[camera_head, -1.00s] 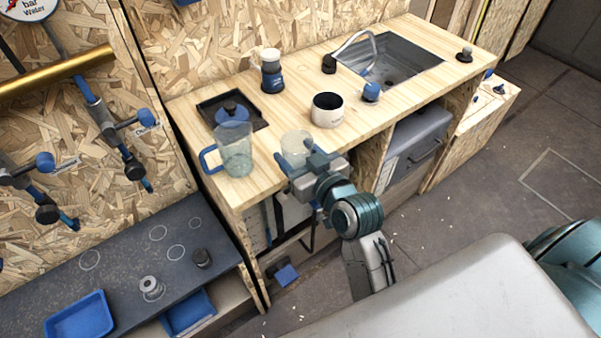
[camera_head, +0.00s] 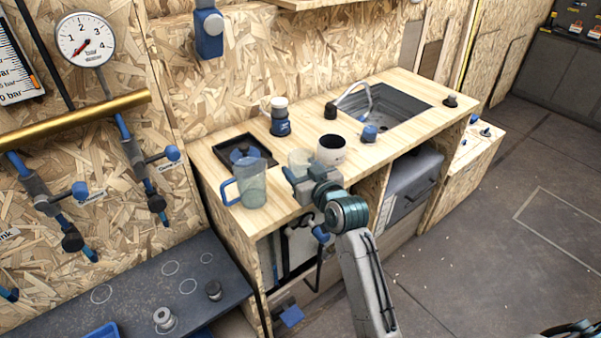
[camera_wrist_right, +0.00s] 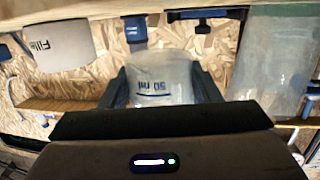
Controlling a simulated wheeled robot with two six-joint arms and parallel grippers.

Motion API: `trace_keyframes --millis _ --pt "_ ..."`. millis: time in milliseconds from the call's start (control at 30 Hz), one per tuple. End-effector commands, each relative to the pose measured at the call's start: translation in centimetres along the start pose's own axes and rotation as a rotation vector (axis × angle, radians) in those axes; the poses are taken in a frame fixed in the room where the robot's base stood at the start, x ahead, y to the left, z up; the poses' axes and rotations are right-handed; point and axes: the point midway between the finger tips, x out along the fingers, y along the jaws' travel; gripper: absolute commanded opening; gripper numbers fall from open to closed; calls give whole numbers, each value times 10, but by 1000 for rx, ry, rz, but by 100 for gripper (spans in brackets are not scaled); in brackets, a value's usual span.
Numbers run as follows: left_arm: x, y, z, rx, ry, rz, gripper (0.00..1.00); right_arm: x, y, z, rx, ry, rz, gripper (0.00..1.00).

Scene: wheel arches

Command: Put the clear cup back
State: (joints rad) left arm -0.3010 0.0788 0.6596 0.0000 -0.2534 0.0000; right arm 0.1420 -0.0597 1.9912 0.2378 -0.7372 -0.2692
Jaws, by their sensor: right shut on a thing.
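The clear cup (camera_head: 300,160) is on or just above the wooden counter (camera_head: 225,215), between the pitcher and the white mug; I cannot tell whether its base touches the wood. My right gripper (camera_head: 296,178) is shut on it from the front. In the right wrist view, the cup (camera_wrist_right: 165,80) shows blue print between the two fingers (camera_wrist_right: 163,88). The gripper partly hides the cup in the head view. My left gripper is not in view.
A clear pitcher with a blue handle (camera_head: 250,188) stands just left of the cup. A white mug (camera_head: 331,150) stands close at right. Behind are a black tray (camera_head: 222,152) and a blue-and-white grinder-like item (camera_head: 280,122). The sink (camera_head: 392,113) is further right.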

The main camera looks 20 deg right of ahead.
Motion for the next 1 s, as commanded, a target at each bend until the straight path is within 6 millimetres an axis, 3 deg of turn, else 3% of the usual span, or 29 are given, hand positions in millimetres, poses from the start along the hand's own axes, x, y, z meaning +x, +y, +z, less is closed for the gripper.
trace_keyframes --millis 200,467,867,900,1000 --pt "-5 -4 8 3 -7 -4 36 18 5 2 0 -2 0 33" --pt "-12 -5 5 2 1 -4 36 22 5 33 1 -3 1 33" --pt "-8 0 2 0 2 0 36 23 5 39 0 -1 1 33" --pt "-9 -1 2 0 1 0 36 23 5 38 0 0 1 64" --pt "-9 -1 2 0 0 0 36 23 5 37 0 -1 1 78"
